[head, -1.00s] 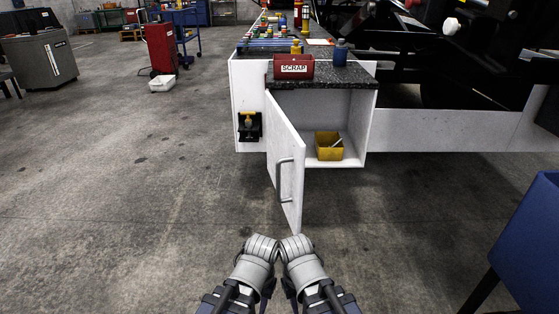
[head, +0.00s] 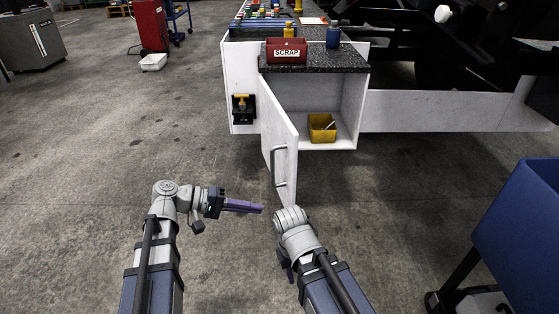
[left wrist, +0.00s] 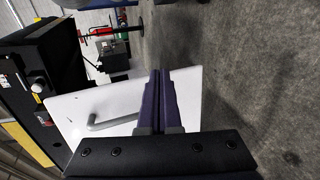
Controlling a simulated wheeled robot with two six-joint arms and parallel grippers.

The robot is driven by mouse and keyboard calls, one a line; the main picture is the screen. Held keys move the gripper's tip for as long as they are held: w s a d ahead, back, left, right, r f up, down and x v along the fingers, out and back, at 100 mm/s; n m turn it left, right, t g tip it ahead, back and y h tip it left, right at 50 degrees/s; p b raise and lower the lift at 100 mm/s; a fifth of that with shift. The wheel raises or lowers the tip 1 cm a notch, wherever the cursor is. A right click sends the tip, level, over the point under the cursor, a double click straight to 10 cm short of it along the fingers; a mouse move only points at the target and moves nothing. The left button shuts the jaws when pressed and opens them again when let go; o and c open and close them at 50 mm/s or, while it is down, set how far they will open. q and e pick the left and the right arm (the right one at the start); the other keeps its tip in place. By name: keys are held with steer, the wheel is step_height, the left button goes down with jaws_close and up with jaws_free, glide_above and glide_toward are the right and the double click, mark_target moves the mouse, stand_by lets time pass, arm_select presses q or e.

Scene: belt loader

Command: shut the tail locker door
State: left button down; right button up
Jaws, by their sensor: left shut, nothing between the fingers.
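The white tail locker door (head: 280,137) stands wide open in the head view, hinged at the locker's left side and swung out towards me. Its grey bar handle (head: 276,167) is on the face turned to the left. My left gripper (head: 262,209) is shut and empty, pointing right, just left of the door's lower free edge and apart from it. In the left wrist view the shut fingers (left wrist: 158,100) show in front of the door (left wrist: 85,105) and its handle (left wrist: 112,121). My right arm is low in the middle; its gripper is mostly hidden behind the wrist.
The open locker (head: 345,100) holds a yellow bin (head: 322,127). A red SCRAP box (head: 286,51) and a blue bottle (head: 333,37) stand on the dark top. A blue panel (head: 520,225) stands at the right. The floor left of the door is clear.

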mark_target(291, 165)
arm_select(q)
steer(key=w+a+r+n+t+h, duration=0.1)
steer(key=w+a+r+t+h, duration=0.25)
steer(key=a+r, duration=0.4)
steer(key=shift+g, duration=0.45)
steer(key=x, duration=1)
steer(key=r+x, duration=0.1)
steer(key=x, duration=0.4)
steer(key=shift+s+d+r+p, duration=0.1)
steer(key=shift+s+d+p, duration=0.2)
steer(key=shift+s+p, duration=0.05)
arm_select(e)
steer(key=shift+r, duration=0.55)
